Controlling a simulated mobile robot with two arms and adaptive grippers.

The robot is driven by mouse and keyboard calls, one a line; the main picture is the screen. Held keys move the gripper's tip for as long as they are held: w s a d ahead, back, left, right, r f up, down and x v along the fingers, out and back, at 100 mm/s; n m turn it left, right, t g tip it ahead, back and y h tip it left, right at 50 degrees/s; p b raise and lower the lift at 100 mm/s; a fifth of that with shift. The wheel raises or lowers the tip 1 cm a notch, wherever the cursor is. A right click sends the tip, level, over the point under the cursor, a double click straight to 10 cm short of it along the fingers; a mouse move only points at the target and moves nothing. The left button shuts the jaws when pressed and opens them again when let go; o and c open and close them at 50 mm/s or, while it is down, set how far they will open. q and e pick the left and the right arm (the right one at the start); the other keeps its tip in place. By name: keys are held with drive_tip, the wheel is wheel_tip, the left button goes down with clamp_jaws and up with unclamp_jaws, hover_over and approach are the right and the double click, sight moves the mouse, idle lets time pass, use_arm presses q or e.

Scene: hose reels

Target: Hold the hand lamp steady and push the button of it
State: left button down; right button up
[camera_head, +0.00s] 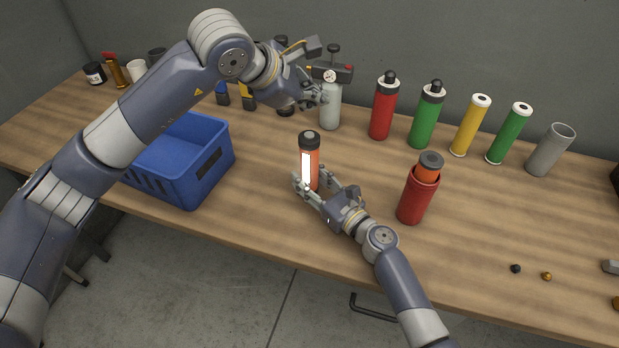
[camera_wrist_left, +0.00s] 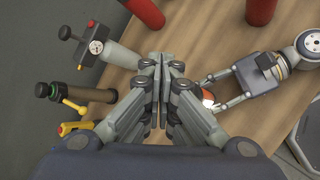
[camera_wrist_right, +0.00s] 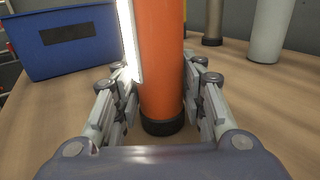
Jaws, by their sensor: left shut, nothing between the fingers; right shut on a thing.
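The hand lamp (camera_head: 314,171) is an orange cylinder with a black cap and a bright white light strip. It stands upright at the middle of the table. My right gripper (camera_head: 311,188) is shut around its lower body; the right wrist view shows the fingers on both sides of the orange body (camera_wrist_right: 161,60) and its black base. My left gripper (camera_head: 318,98) is shut and empty, above and behind the lamp, apart from it. In the left wrist view its fingers (camera_wrist_left: 164,72) are together, and the lamp is mostly hidden behind them. I cannot make out the button.
A grey gauge bottle (camera_head: 330,107) stands just behind my left gripper. A blue crate (camera_head: 185,183) is to the left. Red (camera_head: 382,110) and green (camera_head: 426,118) cylinders stand behind right. A red holder with an orange item (camera_head: 416,196) stands right of the lamp.

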use_arm(q)
drive_tip(key=shift+r, duration=0.55)
use_arm(e)
drive_tip(key=o, duration=1.3)
drive_tip(key=shift+c, duration=0.2)
